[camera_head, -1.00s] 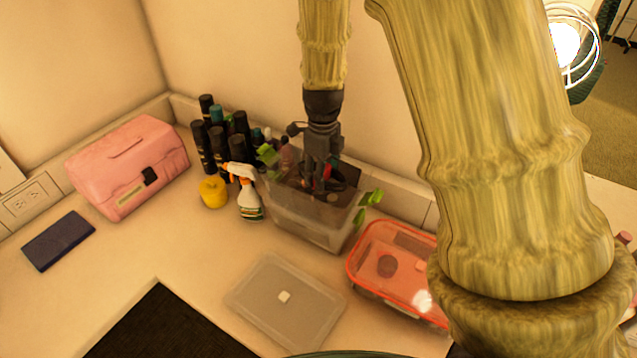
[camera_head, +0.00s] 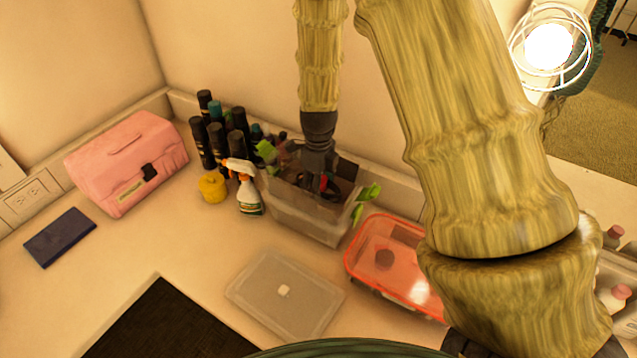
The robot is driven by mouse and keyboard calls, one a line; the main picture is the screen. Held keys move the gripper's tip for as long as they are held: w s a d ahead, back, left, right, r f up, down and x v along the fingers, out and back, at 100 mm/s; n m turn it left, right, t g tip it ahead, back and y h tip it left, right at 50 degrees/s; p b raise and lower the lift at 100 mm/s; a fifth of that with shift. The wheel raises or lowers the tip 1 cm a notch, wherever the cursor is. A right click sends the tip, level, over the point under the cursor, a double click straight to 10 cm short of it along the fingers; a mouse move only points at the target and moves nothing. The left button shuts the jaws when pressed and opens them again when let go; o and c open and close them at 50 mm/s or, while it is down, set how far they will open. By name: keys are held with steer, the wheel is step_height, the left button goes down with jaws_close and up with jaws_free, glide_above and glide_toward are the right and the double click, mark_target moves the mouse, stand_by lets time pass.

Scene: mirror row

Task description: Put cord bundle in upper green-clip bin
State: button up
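A clear bin with green clips (camera_head: 312,222) stands on the counter with its lid off, between the spray bottle and the red-lidded container. One green clip (camera_head: 368,192) sticks out at its right end, another at its left. My gripper (camera_head: 318,182) points down into the bin's mouth. Its fingertips are partly hidden by the bin's wall and contents, so I cannot tell whether they are open or shut. Dark items and a small red one show around the fingers. I cannot make out the cord bundle for certain.
A clear lid (camera_head: 286,293) lies flat in front of the bin. A red-lidded container (camera_head: 393,262) is close on the right. A white spray bottle (camera_head: 247,190), yellow object (camera_head: 212,187) and several dark bottles (camera_head: 203,145) crowd the left. A pink case (camera_head: 125,165) stands farther left.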

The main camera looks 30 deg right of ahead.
steer(key=o, duration=0.8)
steer(key=shift+w+f, duration=0.15)
steer(key=shift+f, duration=0.1)
steer(key=shift+o, duration=0.2)
steer(key=shift+r, duration=0.1)
steer(key=shift+r, duration=0.15)
steer(key=shift+r+b, duration=0.3)
steer(key=shift+r, duration=0.15)
step_height(320, 180, up, 11)
steer(key=b, duration=0.3)
